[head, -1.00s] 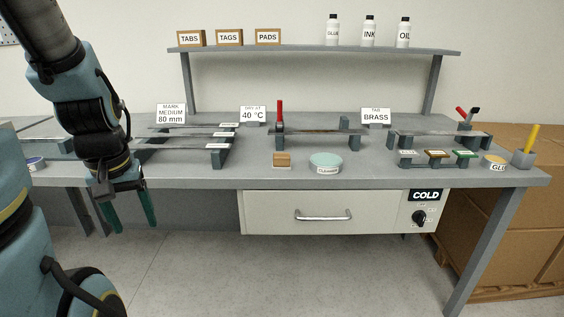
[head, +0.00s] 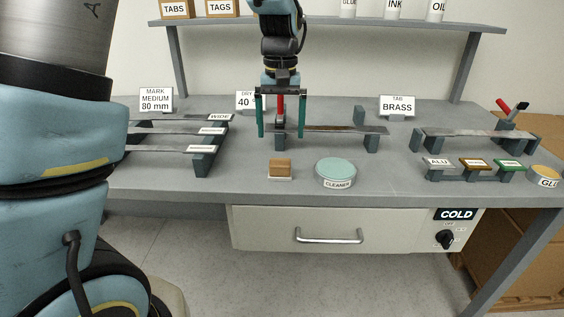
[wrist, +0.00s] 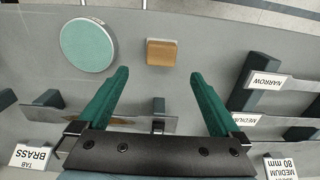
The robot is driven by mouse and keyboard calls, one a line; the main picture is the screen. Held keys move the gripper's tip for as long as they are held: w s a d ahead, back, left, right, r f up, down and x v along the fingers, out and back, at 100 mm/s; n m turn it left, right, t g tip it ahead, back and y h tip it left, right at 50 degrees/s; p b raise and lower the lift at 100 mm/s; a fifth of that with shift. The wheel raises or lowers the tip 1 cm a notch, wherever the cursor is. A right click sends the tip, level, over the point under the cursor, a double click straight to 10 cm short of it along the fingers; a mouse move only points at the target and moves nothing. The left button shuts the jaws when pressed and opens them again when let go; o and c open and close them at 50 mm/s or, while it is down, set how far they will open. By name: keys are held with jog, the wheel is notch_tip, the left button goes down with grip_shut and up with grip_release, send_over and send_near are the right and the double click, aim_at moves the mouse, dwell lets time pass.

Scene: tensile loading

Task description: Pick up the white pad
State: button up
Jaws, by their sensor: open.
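My gripper (head: 281,134) is open, pointing down above the middle of the workbench with nothing between its green fingers. In the wrist view its fingertips (wrist: 159,73) are spread wide. A small tan block (head: 280,167) with a pale strip at its base sits near the bench's front edge; it also shows in the wrist view (wrist: 162,52), just beyond the fingertips. A round teal-topped container labelled CLEANER (head: 335,171) stands right of the block. No separate white pad is clearly visible; the block's pale base is too small to identify.
A rack with a metal strip and red-handled clamp (head: 281,108) is at the gripper. Racks with labelled strips (head: 195,148) stand left. More fixtures (head: 475,135) stand right. A shelf (head: 330,24) runs behind. Bench space (head: 240,180) left of the block is clear.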

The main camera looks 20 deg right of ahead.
aim_at(280, 161)
notch_tip(280, 161, down, 10)
jog(key=shift+w+f+p, duration=0.1)
jog(key=shift+w+p, duration=0.05)
jog(key=shift+p, duration=0.95)
jog(key=c, duration=1.3)
jog(key=shift+r+b, duration=0.9)
jog(key=shift+r, duration=4.15)
